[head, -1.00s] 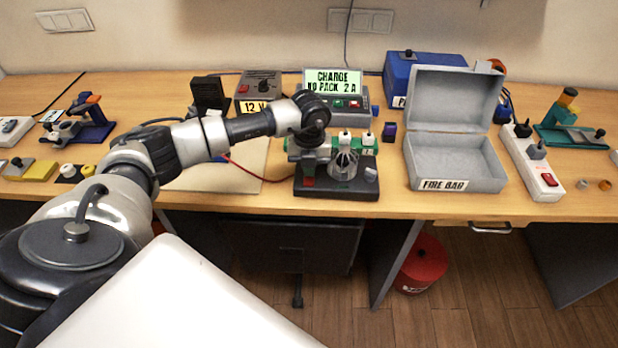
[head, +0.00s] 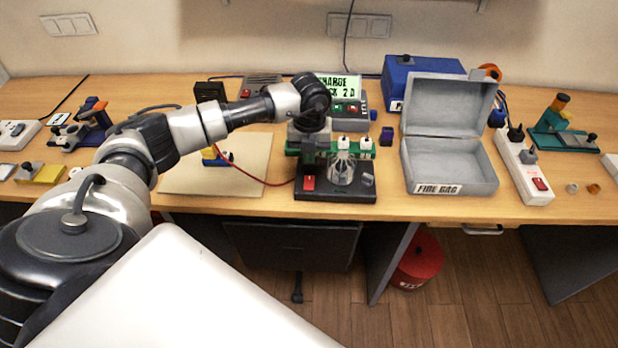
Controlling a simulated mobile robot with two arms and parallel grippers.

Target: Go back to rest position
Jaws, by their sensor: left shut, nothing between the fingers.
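My left arm reaches in from the left over the table, and its wrist bends down in front of the charger (head: 347,106). My left gripper (head: 309,160) points down by the left part of a black stand (head: 335,194) with a red switch. It is shut and empty. Its fingertips are hard to make out against the stand, and I cannot tell if they touch it. A green strip with white-topped pieces (head: 366,149) and a clear, ribbed cup-like part (head: 343,168) are on the stand. My right gripper is not in view.
An open grey fire bag box (head: 450,168) stands right of the stand, with a power strip (head: 524,165) beyond it. A beige mat (head: 240,180) with a small blue and yellow part and a red wire lies left of the stand. A blue case (head: 420,75) stands behind.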

